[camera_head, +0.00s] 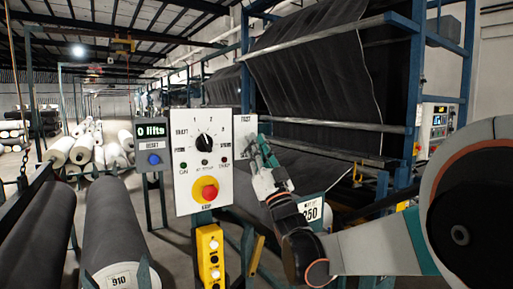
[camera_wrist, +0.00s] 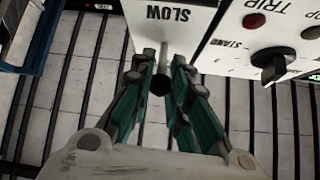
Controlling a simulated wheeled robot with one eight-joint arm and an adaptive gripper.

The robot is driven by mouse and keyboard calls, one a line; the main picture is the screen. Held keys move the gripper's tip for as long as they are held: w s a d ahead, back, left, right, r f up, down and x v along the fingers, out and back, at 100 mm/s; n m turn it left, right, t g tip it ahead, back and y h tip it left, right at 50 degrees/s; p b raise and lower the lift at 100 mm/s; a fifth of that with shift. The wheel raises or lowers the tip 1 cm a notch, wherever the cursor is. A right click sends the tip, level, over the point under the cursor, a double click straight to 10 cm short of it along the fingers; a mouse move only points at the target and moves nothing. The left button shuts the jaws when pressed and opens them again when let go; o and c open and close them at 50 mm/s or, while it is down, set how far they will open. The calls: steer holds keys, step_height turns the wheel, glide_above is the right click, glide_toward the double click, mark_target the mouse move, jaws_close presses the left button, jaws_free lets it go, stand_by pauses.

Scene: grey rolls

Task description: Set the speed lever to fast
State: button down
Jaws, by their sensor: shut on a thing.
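The lever plate (camera_head: 244,125) is a white plate with FAST at its top, right of the main control panel in the head view. In the wrist view the plate (camera_wrist: 190,35) shows SLOW, upside down. The speed lever shows there as a metal rod with a dark knob (camera_wrist: 159,84). My gripper (camera_wrist: 162,64) has its green-padded fingers on either side of the lever and is shut on it. In the head view my gripper (camera_head: 256,145) is at the plate's lower part and hides the lever.
The control panel (camera_head: 185,175) has a black rotary knob (camera_head: 204,142) and a red stop button (camera_head: 208,192). A counter box (camera_head: 152,131) reads 0 lifts. A yellow button box (camera_head: 211,240) hangs below. Dark rolls (camera_head: 115,225) lie left; a blue frame (camera_head: 405,110) stands right.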

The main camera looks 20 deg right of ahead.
steer(key=r+g+p, duration=0.1)
steer(key=p, duration=0.2)
steer(key=r+g+p, duration=0.1)
steer(key=g+p, duration=0.1)
steer(key=p, duration=0.2)
steer(key=shift+s+d+r, duration=0.1)
steer(key=shift+s+r, duration=0.1)
steer(key=shift+r, duration=0.05)
steer(key=g+p, duration=0.1)
steer(key=p, duration=0.1)
steer(key=r+g+h+p, duration=0.1)
steer(key=p, duration=0.1)
steer(key=shift+n+g+p, duration=0.4)
steer(key=p, duration=0.1)
steer(key=g+p, duration=0.1)
steer(key=shift+r+g+p, duration=0.3)
steer(key=shift+p, duration=0.1)
steer(key=shift+g+p, duration=0.3)
steer(key=shift+p, duration=0.2)
steer(key=shift+w, duration=0.1)
steer(key=c, duration=1.5)
jaws_free()
